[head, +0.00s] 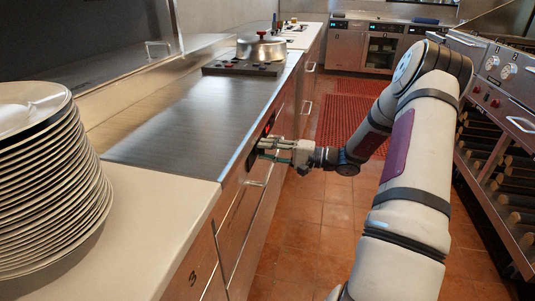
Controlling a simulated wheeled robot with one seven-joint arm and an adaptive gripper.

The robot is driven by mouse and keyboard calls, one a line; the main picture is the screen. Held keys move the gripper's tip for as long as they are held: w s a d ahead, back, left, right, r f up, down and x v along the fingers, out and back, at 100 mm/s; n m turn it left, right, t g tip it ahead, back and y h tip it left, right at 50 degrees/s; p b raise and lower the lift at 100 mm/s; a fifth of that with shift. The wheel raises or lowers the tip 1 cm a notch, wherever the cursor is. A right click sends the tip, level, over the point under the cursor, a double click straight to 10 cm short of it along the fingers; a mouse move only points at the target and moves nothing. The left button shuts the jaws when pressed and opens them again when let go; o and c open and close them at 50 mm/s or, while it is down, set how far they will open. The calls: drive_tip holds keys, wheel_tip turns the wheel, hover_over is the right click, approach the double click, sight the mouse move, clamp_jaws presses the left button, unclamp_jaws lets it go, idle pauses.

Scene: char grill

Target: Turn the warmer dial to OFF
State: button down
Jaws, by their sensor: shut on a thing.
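My gripper (264,150) reaches to the front face of the steel counter (185,130), with its fingers pointing left at the panel just under the counter's edge. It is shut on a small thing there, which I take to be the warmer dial. The dial itself is hidden behind the fingers, and its marking cannot be read. A dark control panel with a red display (269,124) shows right above and behind the fingers.
A tall stack of plates (45,190) stands on the near white counter (165,225). A lidded pot (261,48) sits on a burner farther along. A range with knobs (492,62) and a lower rack line the right. Tiled floor (300,235) is free between.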

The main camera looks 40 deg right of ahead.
idle(0.4)
drive_tip(key=c, duration=1.2)
unclamp_jaws()
drive_tip(key=shift+c, duration=0.2)
drive_tip(key=v, duration=1.2)
